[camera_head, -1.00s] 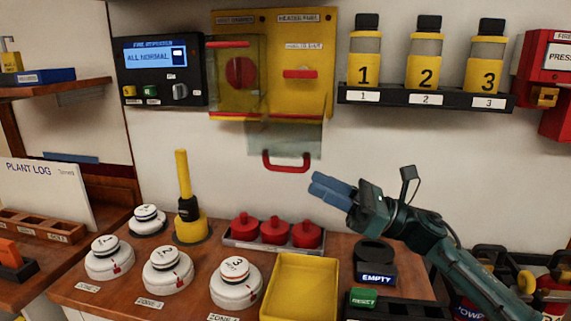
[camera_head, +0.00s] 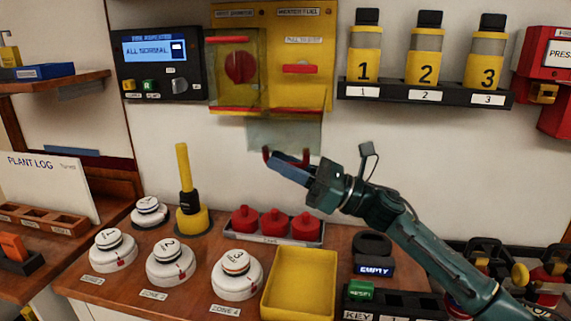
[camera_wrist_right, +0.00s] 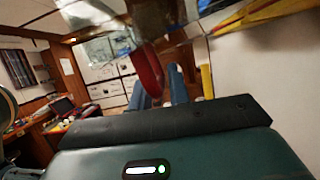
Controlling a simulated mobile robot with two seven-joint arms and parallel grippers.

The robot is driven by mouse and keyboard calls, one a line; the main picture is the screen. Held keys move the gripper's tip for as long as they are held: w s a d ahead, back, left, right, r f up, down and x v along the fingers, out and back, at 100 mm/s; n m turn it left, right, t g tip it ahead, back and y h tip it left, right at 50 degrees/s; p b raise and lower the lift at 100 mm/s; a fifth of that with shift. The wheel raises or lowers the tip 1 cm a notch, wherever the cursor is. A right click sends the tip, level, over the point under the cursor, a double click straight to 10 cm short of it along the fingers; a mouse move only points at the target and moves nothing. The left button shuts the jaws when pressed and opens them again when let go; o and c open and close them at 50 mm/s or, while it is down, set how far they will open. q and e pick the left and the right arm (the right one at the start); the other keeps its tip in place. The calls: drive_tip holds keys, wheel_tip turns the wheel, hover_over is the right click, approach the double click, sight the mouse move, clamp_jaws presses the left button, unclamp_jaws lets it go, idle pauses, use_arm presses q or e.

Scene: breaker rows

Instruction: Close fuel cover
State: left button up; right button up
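The fuel cover (camera_head: 285,134) is a clear flap hanging down, open, below the yellow HEATER FUEL panel (camera_head: 322,55). Its red handle (camera_head: 266,156) is at the flap's lower edge, partly hidden behind my fingers. My right gripper (camera_head: 280,168) is at the handle, with its blue fingers over the handle's lower part. In the right wrist view the fingers (camera_wrist_right: 160,92) stand apart and the red handle (camera_wrist_right: 149,68) shows at the gap between them, nearer the left finger. Contact cannot be told. A red fuel pull (camera_head: 300,69) sits uncovered on the panel. My left gripper is not in view.
A clear cover (camera_head: 228,80) over a red knob is left of the fuel pull. Yellow bottles stand on a black shelf (camera_head: 425,96) to the right. Below are red-capped items in a tray (camera_head: 273,239), a yellow tray (camera_head: 300,314) and a yellow upright tool (camera_head: 187,190).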

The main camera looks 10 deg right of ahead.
clamp_jaws()
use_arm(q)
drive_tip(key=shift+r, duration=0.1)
